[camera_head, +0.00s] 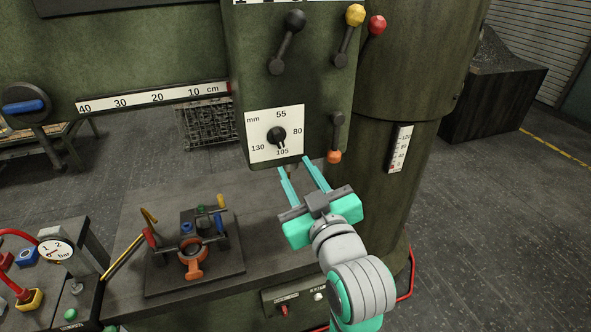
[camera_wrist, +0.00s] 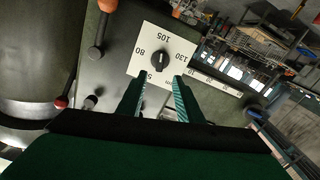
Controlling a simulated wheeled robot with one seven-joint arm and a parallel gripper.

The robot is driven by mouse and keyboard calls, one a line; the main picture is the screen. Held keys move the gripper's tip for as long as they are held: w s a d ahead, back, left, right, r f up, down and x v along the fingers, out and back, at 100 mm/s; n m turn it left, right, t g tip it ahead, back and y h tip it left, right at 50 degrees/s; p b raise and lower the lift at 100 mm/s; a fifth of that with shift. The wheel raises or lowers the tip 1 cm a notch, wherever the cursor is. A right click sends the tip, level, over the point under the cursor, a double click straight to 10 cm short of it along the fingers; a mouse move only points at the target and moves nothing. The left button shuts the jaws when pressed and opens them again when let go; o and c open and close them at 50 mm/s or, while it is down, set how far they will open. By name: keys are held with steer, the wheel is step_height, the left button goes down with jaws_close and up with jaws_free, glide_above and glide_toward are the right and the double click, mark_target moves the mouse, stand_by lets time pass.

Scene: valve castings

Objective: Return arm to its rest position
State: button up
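My gripper (camera_head: 302,178) is open and empty, its two teal fingers apart. In the head view it is raised in front of the green machine head, its fingertips near the lower edge of the white dial plate (camera_head: 262,147). The black knob (camera_head: 277,136) on that plate points near 105. In the wrist view my gripper (camera_wrist: 157,82) has its fingers apart below the dial plate (camera_wrist: 136,63), with nothing between them. I cannot tell whether a fingertip touches the machine.
Levers with black, yellow (camera_head: 355,15), red (camera_head: 376,25) and orange (camera_head: 334,156) knobs stick out near my gripper. A fixture with an orange ring (camera_head: 193,263) stands on the machine table (camera_head: 265,235). A pressure gauge (camera_head: 55,250) is at left. The thick column (camera_head: 405,75) stands at right.

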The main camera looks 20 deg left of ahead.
steer(key=s+d+f+m+t+h, duration=0.1)
steer(key=s+d+f+m+h, duration=0.15)
steer(key=f, duration=0.65)
steer(key=s+d+f+m+h, duration=0.2)
steer(key=s+d+f+m, duration=0.15)
steer(key=f, duration=0.65)
steer(key=s+d+f+m+t+h, duration=0.1)
steer(key=s+d+f+m+h, duration=0.25)
steer(key=f, duration=0.55)
steer(key=s+d+f+h, duration=0.1)
steer(key=s+f, duration=0.3)
steer(key=s, duration=0.9)
steer(key=s+d+f+g+h, duration=0.1)
steer(key=s+f, duration=0.3)
steer(key=s, duration=0.9)
steer(key=shift+s+d+f+g, duration=0.15)
steer(key=shift+d+f+g, duration=0.15)
steer(key=shift+d, duration=0.6)
